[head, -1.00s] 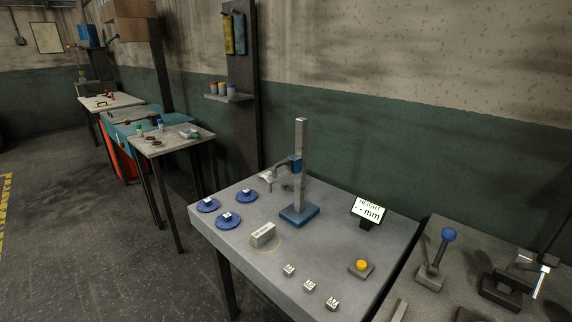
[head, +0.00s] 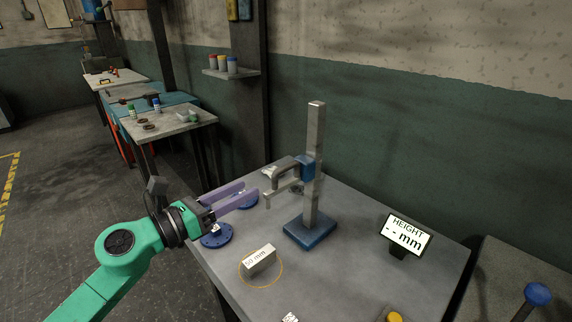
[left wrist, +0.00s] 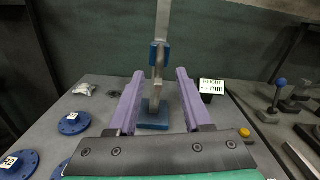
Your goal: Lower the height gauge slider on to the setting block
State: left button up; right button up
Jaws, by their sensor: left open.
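The height gauge stands upright on the grey table, with a blue base (head: 310,232) and a grey column (head: 315,190). Its blue slider (head: 306,168) sits partway up the column, and a grey measuring arm (head: 284,171) reaches left from it. The setting block (head: 259,259), marked 50 mm, lies below the arm and towards the front, inside an orange ring; the arm is clear above it. My left gripper (head: 250,190) is open, its purple fingers pointing at the measuring arm from the left, apparently empty. In the left wrist view the slider (left wrist: 158,55) appears between the fingers, beyond them.
A display (head: 406,236) reading "HEIGHT -- mm" stands right of the gauge. Blue round pieces (head: 216,237) lie at the table's left, partly behind my gripper. A yellow button (left wrist: 245,133) is at the right. The table (head: 345,275) between block and display is clear.

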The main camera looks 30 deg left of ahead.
aim_at(277, 173)
pick_arm(q)
jog(key=p+x, duration=0.1)
jog(key=x, duration=1)
jog(key=shift+w+r+p, duration=0.1)
jog(key=shift+r+p, duration=0.05)
jog(key=shift+p, duration=0.15)
jog(key=shift+w+d+r, duration=0.1)
jog(key=shift+w+d, duration=0.25)
jog(key=shift+w, duration=0.25)
pick_arm(e)
jog(key=shift+s+d+r, duration=0.15)
jog(key=shift+s+r, duration=0.05)
jog(key=shift+r, duration=0.4)
jog(key=shift+s+d+r, duration=0.1)
jog(key=shift+s+r, duration=0.05)
jog(key=shift+r, duration=0.4)
pick_arm(q)
grip_shut()
pick_arm(e)
jog(key=shift+a, duration=0.15)
pick_arm(q)
jog(key=shift+f, duration=0.25)
pick_arm(e)
jog(key=shift+f, duration=0.1)
